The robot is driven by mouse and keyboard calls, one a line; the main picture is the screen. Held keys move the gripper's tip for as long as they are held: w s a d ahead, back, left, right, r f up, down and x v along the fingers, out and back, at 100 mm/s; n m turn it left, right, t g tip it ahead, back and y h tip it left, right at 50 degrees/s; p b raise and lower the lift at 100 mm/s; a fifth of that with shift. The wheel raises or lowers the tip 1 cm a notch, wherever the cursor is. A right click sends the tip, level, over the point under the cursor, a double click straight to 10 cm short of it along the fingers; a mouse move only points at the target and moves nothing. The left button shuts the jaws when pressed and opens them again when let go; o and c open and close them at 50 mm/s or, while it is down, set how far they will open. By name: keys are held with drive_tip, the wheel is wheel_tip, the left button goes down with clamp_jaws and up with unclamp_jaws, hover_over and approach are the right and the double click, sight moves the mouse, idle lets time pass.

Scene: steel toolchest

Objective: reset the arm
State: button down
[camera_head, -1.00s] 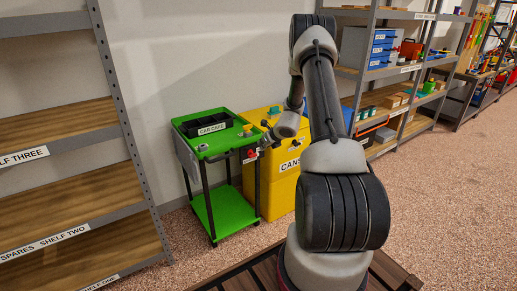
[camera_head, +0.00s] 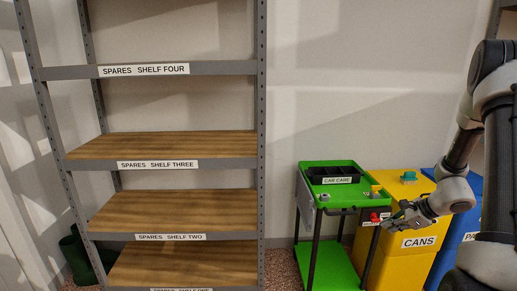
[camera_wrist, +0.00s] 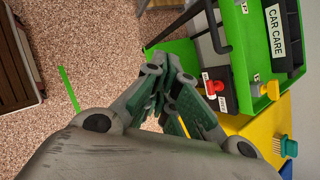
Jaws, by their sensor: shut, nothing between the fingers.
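My arm reaches in from the right in the head view. My gripper (camera_head: 398,218) is in front of the cart's right side, near a small red item (camera_head: 374,216). In the wrist view my gripper (camera_wrist: 170,72) is shut with nothing between the fingers. The red item (camera_wrist: 213,87) is to the right of the fingertips there, by the edge of the green cart (camera_head: 331,201). I cannot tell whether the gripper touches the cart.
A black CAR CARE bin (camera_head: 333,173) sits on the cart. A yellow CANS bin (camera_head: 408,243) and a blue bin (camera_head: 469,204) stand to its right. An empty spares shelf unit (camera_head: 161,165) stands left, with green boots (camera_head: 77,256) beside it.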

drive_tip(key=s+a+r+n+h, duration=0.2)
drive_tip(key=s+a+r+n, duration=0.3)
drive_tip(key=s+r+n, duration=0.6)
drive_tip(key=s+a+r+n+g+h, duration=0.1)
drive_tip(key=s+a+r+n+h, duration=0.2)
drive_tip(key=s+r+n, duration=0.9)
drive_tip(key=s+a+r, duration=0.2)
drive_tip(key=s+r, duration=0.4)
drive_tip(key=r, duration=0.1)
drive_tip(key=shift+a+g, duration=0.3)
idle(0.9)
